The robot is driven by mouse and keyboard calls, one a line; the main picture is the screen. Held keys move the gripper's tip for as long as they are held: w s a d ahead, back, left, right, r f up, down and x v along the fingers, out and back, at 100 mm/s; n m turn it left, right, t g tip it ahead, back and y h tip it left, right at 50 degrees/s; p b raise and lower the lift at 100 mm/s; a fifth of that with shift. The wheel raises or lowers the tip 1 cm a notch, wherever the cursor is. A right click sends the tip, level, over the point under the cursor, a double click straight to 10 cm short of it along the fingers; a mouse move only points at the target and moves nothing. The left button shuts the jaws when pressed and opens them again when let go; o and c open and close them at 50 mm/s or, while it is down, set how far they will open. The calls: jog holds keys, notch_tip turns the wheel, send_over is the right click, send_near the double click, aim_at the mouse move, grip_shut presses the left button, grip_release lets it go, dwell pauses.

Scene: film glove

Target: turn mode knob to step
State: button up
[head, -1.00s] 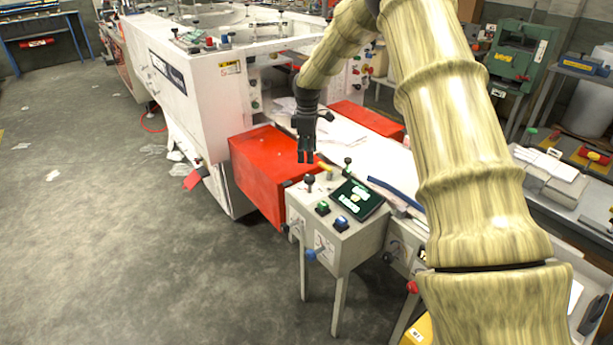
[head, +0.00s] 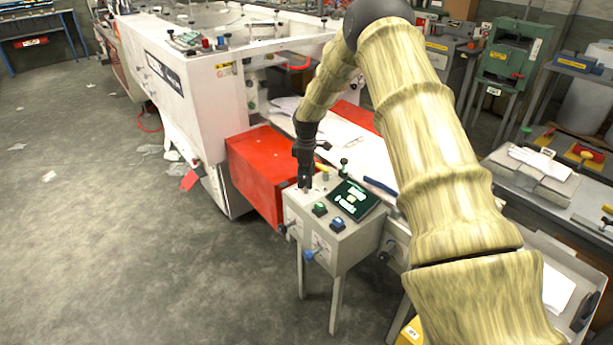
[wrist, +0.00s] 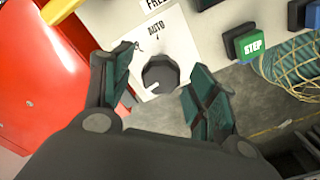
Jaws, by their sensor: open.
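The pointer faces the lower left of that picture, away from the word AUTO. My gripper (wrist: 162,88) is open, with one finger on each side of the knob and visible gaps on both sides. In the head view my gripper (head: 304,180) is over the left part of the grey control box (head: 345,248) and hides the knob there.
A green STEP button (wrist: 250,45) is right of the knob in the wrist view. A red block (head: 262,165) stands close behind the box.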

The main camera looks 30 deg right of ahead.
jog(key=c, duration=1)
jog(key=shift+c, duration=0.2)
jog(key=shift+m, duration=0.3)
jog(key=m, duration=0.5)
jog(key=shift+m+p, duration=0.3)
jog(key=shift+p, duration=0.05)
jog(key=m, duration=0.5)
jog(key=shift+m, duration=0.3)
jog(key=shift+r, duration=0.1)
jog(key=shift+w, duration=0.1)
